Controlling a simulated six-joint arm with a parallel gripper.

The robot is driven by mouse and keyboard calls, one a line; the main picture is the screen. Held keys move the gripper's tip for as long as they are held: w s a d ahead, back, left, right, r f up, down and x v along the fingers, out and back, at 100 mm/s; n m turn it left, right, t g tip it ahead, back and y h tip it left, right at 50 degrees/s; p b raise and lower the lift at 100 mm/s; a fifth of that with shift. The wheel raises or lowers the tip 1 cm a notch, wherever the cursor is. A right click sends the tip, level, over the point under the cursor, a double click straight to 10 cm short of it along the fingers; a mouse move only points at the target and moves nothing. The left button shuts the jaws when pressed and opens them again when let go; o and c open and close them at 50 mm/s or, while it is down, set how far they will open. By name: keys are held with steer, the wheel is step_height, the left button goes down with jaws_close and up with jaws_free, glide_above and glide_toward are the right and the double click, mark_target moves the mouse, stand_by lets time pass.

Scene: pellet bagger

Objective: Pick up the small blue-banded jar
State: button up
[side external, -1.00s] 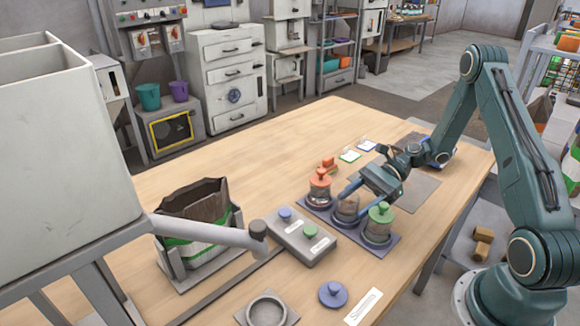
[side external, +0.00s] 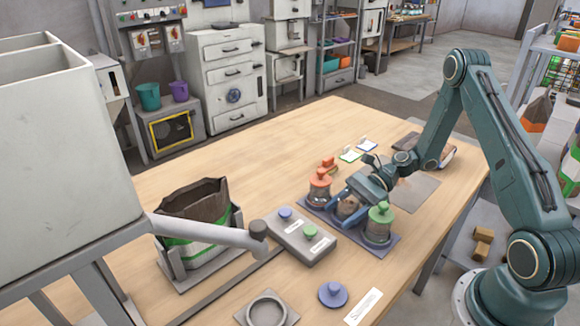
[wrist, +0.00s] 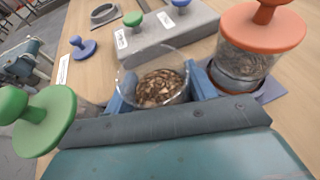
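The open glass jar (side external: 347,206) with brown pellets is the middle one of three on a dark tray (side external: 388,248). In the wrist view the jar (wrist: 160,86) has no lid; its blue band cannot be told apart from the blue fingers. My gripper (side external: 348,212) is low at this jar. In the wrist view my gripper (wrist: 160,92) has one finger on each side of it. The fingers look spread around the jar; whether they touch the glass is unclear. A blue knobbed lid (side external: 333,294) lies on the table; it also shows in the wrist view (wrist: 82,47).
An orange-lidded jar (side external: 319,187) and a green-lidded jar (side external: 378,226) stand close on either side. A grey block (side external: 300,238) with blue and green knobs lies in front. A grey ring holder (side external: 266,310) and an open bag (side external: 195,222) are nearby. The table's far left is clear.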

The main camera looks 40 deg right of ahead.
mark_target(337, 218)
steer(key=c, duration=0.7)
steer(key=shift+o, duration=0.2)
steer(key=shift+r, duration=0.1)
step_height(337, 218, up, 20)
stand_by(0.3)
stand_by(0.5)
steer(key=w+a+f, duration=0.1)
steer(key=w+a, duration=1)
steer(key=w, duration=0.4)
steer(key=w+a+r, duration=0.1)
steer(key=w+a, duration=0.1)
steer(key=a, duration=0.4)
steer(key=w+a+r, duration=0.1)
steer(key=w+a, duration=0.2)
steer(key=a, duration=0.3)
steer(key=w+a+r+n+t, duration=0.1)
steer(key=w+a, duration=0.1)
steer(key=a, duration=0.4)
steer(key=shift+w+r, duration=0.15)
steer(key=shift+w, duration=0.15)
